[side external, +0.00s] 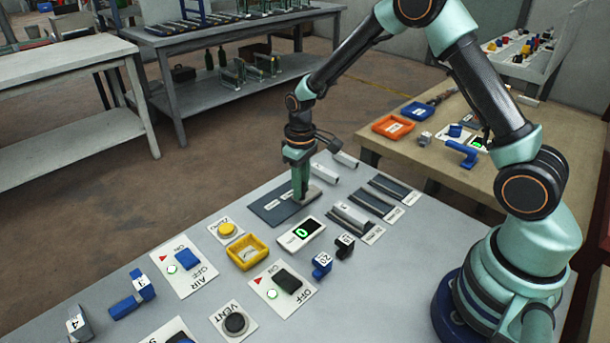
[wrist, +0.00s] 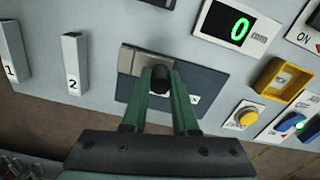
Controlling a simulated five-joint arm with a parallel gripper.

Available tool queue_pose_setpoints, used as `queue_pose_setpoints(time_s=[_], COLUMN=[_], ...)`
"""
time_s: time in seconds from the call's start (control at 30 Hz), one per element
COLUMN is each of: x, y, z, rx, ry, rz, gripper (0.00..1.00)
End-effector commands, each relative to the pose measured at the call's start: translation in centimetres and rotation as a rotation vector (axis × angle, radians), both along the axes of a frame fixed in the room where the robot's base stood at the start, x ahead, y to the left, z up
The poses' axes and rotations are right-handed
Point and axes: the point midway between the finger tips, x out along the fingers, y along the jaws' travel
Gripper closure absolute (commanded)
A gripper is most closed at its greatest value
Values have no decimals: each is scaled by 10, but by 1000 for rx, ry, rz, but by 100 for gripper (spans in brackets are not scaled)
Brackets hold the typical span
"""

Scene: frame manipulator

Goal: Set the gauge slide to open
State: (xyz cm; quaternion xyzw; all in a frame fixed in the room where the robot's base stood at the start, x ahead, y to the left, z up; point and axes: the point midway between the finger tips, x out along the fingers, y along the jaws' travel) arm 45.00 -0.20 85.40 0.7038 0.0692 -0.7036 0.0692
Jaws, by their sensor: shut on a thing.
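The gauge slide is a dark blue-grey plate (side external: 268,212) on the bench; it also fills the middle of the wrist view (wrist: 209,85). A lighter grey piece (wrist: 131,62) lies on its left part in the wrist view. My gripper (side external: 300,197) points down at the plate. In the wrist view my gripper (wrist: 160,82) is shut on a small dark knob (wrist: 160,76) at the grey piece. The fingers hide part of the plate and its lettering, so I cannot read the slide's setting. A display (wrist: 236,25) beside the plate reads a green 0.
A yellow tray (side external: 247,253), a yellow button (side external: 227,230) and blue and black switches stand near the plate. Grey rails (side external: 350,218) lie to its right. Two numbered grey blocks, 1 (wrist: 13,50) and 2 (wrist: 74,60), stand left of the plate in the wrist view.

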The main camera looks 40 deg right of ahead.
Motion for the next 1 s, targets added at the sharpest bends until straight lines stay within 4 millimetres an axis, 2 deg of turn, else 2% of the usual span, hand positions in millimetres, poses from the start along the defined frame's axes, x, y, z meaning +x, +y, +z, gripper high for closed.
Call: queue_pose_setpoints(time_s=[0.3,0.63,0.67,0.7,0.73,1.0], x=[0,0,0,0,0,0], y=[51,59,59,58,58,57], z=[1,1,1,1,1,1], rx=[0,0,0,0,0,0], ry=[1,0,0,0,0,0], rz=[5,6,6,5,5,2], gripper=[100,100,69,54,43,43])
